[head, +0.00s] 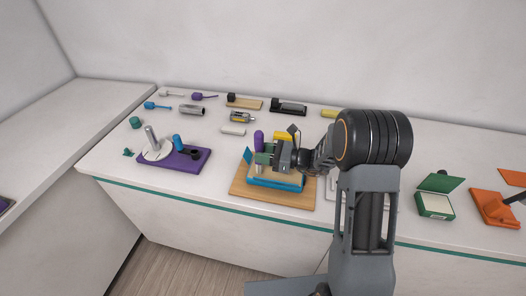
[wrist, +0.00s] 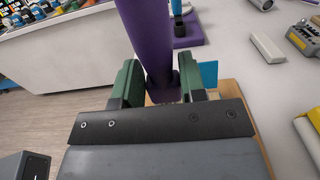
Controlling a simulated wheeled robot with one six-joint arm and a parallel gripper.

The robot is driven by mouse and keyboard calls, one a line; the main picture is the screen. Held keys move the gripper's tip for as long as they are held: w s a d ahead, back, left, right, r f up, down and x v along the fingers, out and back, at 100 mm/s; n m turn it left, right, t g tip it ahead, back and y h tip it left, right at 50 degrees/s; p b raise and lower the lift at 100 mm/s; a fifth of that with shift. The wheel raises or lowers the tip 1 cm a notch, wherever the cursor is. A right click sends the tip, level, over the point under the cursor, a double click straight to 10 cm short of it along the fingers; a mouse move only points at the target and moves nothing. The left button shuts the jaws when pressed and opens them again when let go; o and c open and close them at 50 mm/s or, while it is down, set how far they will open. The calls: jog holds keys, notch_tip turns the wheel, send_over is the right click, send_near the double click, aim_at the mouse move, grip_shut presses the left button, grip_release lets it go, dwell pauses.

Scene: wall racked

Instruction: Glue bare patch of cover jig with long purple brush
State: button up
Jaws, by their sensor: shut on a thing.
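My gripper (head: 267,155) has green finger pads and is shut on a purple brush. The brush's purple handle (head: 258,138) stands up from the fingers; in the wrist view the handle (wrist: 152,35) rises between both pads (wrist: 158,85). The brush's tip is hidden. My gripper is over a blue fixture (head: 275,183) on a wooden board (head: 243,190), which looks like the cover jig. A blue upright plate (head: 248,155) stands at its left; it also shows in the wrist view (wrist: 208,72). I cannot see the bare patch, or tell whether the brush touches the jig.
A purple base (head: 185,167) with a metal post and a blue cylinder stands left. Another purple tool (head: 204,97), a white tool (head: 171,93) and a blue tool (head: 157,106) lie at the back left. A green open box (head: 435,205) and an orange fixture (head: 490,207) stand right.

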jog(key=shift+r, duration=0.1)
jog(key=c, duration=0.3)
jog(key=shift+f+b, duration=0.8)
jog(key=shift+f, duration=0.2)
dwell(0.3)
